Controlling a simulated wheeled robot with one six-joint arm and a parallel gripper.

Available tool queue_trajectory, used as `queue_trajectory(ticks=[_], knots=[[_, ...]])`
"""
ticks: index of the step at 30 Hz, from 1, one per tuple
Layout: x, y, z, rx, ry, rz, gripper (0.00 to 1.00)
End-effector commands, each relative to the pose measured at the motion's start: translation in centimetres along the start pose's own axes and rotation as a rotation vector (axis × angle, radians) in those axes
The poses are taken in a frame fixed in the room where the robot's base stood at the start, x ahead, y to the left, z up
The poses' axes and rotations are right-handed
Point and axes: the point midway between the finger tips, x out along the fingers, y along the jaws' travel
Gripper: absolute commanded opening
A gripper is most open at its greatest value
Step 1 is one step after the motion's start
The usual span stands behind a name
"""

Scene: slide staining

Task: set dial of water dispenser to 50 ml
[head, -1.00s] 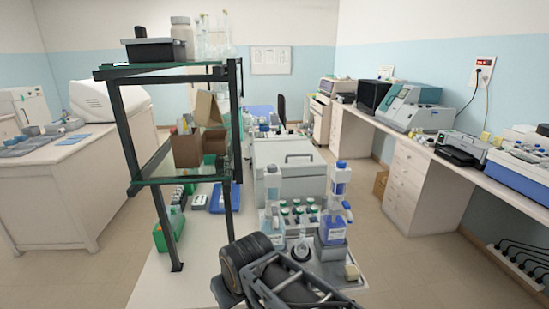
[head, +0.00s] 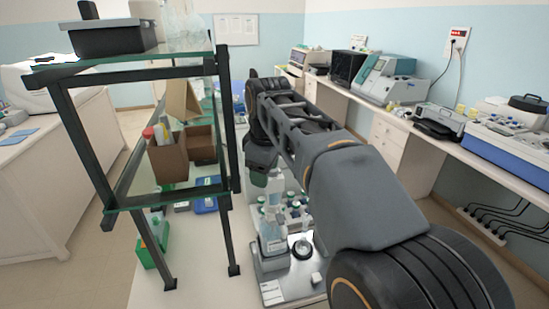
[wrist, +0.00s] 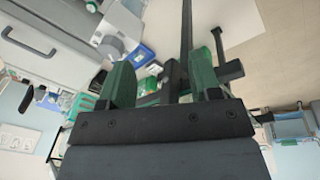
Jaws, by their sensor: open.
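A bottle-top dispenser (head: 272,236) with a clear bottle and pale label stands upright on a grey tray at the bench front in the head view. Its dial is too small to read. A second dispenser is not visible; my arm covers that side of the tray. My gripper (wrist: 163,78) shows two green fingers spread apart with nothing held between them in the wrist view. In the head view my gripper's end (head: 259,178) is above and just behind the dispenser's top, partly hidden by my arm. I cannot tell whether they touch.
A black-framed glass shelf (head: 228,130) stands close left of my gripper, holding an open cardboard box (head: 167,158). Several small bottles (head: 287,208) stand behind the dispenser. A round silver item (head: 303,249) sits on the tray. A blue tray (head: 206,195) lies under the shelf.

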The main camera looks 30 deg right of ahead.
Motion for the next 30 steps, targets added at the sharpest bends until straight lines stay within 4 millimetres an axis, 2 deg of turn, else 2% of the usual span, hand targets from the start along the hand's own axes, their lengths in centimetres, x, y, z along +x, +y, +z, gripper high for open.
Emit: queue_trajectory(ticks=[1, 6, 10, 15, 19, 23, 30], knots=[[-1.8, 1.7, -0.6, -0.073, -0.017, -0.018, 0.57], [-5.3, 5.5, -1.4, -0.323, -0.053, -0.081, 0.57], [-7.0, 7.2, -1.6, -0.466, -0.064, -0.122, 0.57], [-8.2, 8.5, -1.7, -0.580, -0.067, -0.156, 0.57], [-8.1, 8.8, -1.6, -0.617, -0.067, -0.168, 0.57], [-7.0, 8.6, -1.5, -0.627, -0.067, -0.171, 0.57], [-2.7, 7.9, -0.9, -0.626, -0.067, -0.172, 0.57]])
